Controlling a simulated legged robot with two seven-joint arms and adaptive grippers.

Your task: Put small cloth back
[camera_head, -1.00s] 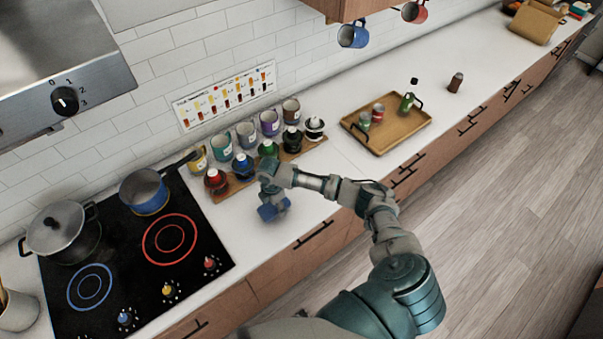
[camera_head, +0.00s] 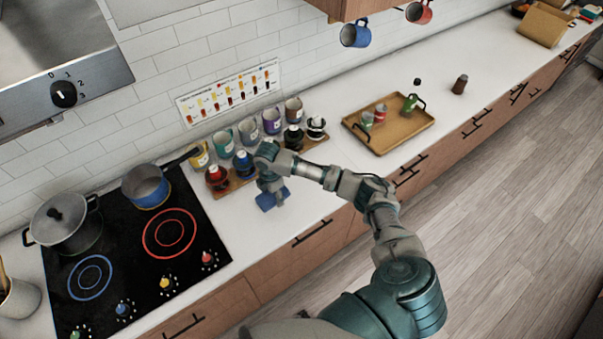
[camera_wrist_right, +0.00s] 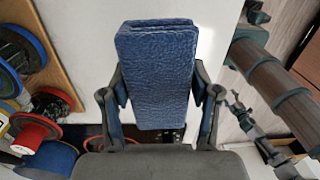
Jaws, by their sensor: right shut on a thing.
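A small folded blue cloth (camera_head: 272,199) is on or just above the white counter, in front of the wooden rack of jars; whether it touches the counter I cannot tell. My right gripper (camera_head: 270,186) is shut on it from above. In the right wrist view, the blue cloth (camera_wrist_right: 157,75) stands out between the two fingers of my right gripper (camera_wrist_right: 160,100), which press on its sides. My left gripper is not in view.
A stove with a blue pot (camera_head: 147,189) and a grey pot (camera_head: 62,226) is to the left.

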